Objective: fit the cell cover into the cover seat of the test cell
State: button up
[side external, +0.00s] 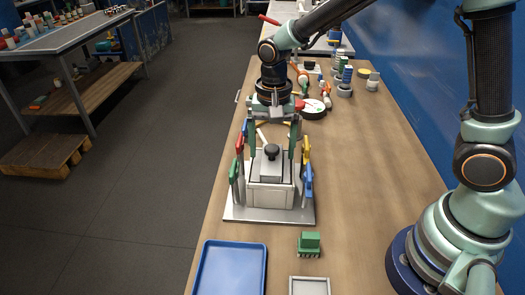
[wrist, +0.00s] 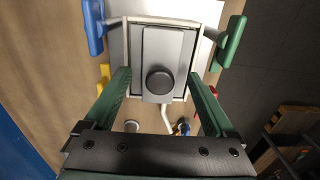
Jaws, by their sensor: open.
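The cell cover (side external: 271,167) is a grey block with a black round knob (side external: 272,151). It sits at the top of the test cell (side external: 270,196), a pale box on a metal base plate. The wrist view shows the cover (wrist: 167,48) from above, lying across the box opening inside the pale rim (wrist: 128,50). I cannot tell whether it is fully down in the seat. My gripper (side external: 272,150) is open above the cell, its green fingers on either side of the knob and apart from it. The fingers also show in the wrist view (wrist: 160,78).
Clamps with coloured handles, such as a green one (side external: 234,185) and a blue one (side external: 309,181), stand close around the cell. A green block (side external: 309,243), blue tray (side external: 204,278) and grey tray (side external: 293,284) lie in front.

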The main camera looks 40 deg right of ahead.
aim_at(272, 148)
notch_tip(272, 148, up, 11)
jog(key=s+d+r+n+t, duration=0.2)
jog(key=s+d+n+t, duration=0.3)
jog(key=s+d+n, duration=0.4)
jog(key=shift+r+t, duration=0.15)
jog(key=shift+t, duration=0.15)
jog(key=shift+d, duration=0.1)
dwell(0.6)
